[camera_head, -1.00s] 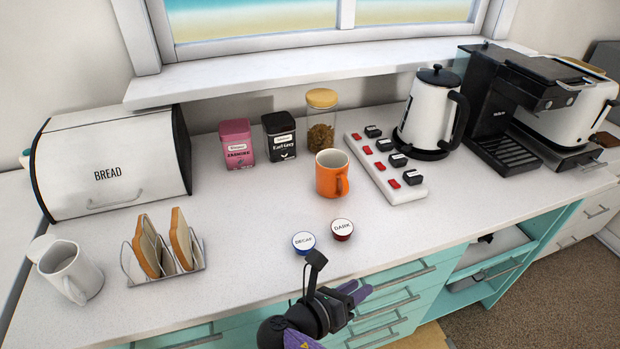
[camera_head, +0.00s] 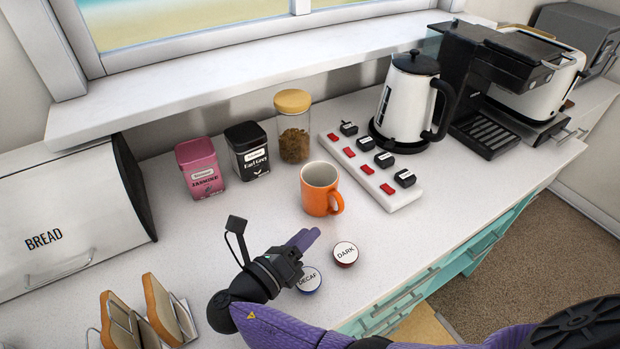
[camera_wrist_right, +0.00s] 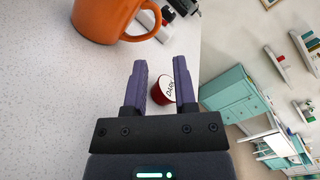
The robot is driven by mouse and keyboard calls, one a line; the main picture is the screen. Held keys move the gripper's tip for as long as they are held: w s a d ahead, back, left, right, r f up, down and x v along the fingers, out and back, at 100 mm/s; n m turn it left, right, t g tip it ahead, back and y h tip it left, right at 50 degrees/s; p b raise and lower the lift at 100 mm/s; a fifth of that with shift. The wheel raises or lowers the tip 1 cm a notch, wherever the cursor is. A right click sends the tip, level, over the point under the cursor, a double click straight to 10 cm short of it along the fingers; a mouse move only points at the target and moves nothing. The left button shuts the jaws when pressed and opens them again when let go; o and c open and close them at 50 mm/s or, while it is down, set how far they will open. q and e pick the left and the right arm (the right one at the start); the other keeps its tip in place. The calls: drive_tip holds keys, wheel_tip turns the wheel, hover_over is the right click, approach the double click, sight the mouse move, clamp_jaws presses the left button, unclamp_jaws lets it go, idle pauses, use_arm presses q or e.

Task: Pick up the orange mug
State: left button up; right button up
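The orange mug (camera_head: 318,190) stands upright on the white counter, its handle toward the lower right in the head view. In the right wrist view the mug (camera_wrist_right: 105,18) is at the top left, ahead of the fingers. My right gripper (camera_head: 306,238) is above the counter, in front of the mug and apart from it. In the wrist view its two purple fingers (camera_wrist_right: 160,80) are spread with a gap and nothing is held between them. My left gripper is not in view.
The dark pod (camera_head: 345,253) and decaf pod (camera_head: 309,280) lie close to my right gripper. A power strip (camera_head: 400,198) is right of the mug. A glass jar (camera_head: 294,140), black tin (camera_head: 248,152) and pink tin (camera_head: 200,170) stand behind. The counter left of the mug is clear.

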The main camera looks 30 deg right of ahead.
sight(338, 203)
drive_tip(key=shift+w+d, duration=0.25)
drive_tip(key=b+x, duration=0.1)
drive_tip(key=x, duration=0.8)
drive_tip(key=shift+w+d+b, duration=0.1)
drive_tip(key=shift+w+b, duration=0.05)
drive_tip(key=shift+b, duration=0.2)
clamp_jaws()
idle(0.6)
